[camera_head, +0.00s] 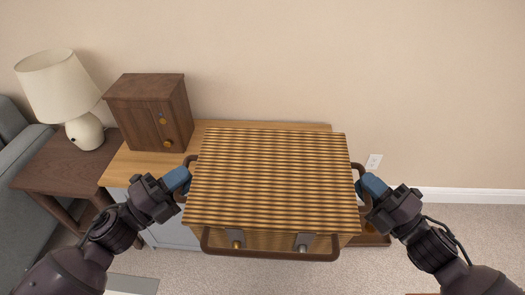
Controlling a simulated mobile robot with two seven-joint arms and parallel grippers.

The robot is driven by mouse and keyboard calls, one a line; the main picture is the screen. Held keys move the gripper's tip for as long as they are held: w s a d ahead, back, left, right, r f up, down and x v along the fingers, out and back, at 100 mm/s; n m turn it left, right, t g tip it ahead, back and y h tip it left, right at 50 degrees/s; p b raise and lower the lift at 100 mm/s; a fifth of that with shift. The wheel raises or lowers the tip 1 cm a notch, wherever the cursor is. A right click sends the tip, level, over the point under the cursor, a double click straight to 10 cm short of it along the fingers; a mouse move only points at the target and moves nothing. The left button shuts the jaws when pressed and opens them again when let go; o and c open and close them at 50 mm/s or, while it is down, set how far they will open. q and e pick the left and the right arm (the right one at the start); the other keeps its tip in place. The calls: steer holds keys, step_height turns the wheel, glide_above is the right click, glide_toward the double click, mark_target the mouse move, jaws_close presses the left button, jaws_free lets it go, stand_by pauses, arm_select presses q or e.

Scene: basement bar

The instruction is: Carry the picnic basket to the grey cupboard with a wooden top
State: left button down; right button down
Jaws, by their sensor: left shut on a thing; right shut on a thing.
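The picnic basket (272,178) is a woven, tan-and-brown striped box with a dark brown front handle and two clasps. It is level, with its lid closed, in the middle of the head view. My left gripper (181,182) is shut on the brown handle at its left side. My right gripper (367,190) is shut on the handle at its right side. The grey cupboard with a wooden top (135,160) is behind and below the basket, which hides much of it. I cannot tell whether the basket touches the top.
A small dark wooden cabinet (150,112) stands on the left part of the wooden top. Further left are a brown side table (50,172) with a cream lamp (60,85) and a grey sofa (20,200). The wall (420,80) is behind. Carpet is open at right.

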arm_select(q)
steer(key=shift+w+a+r, duration=0.15)
steer(key=shift+w, duration=0.15)
arm_select(e)
steer(key=shift+w+a+r, duration=0.15)
steer(key=shift+w, duration=0.15)
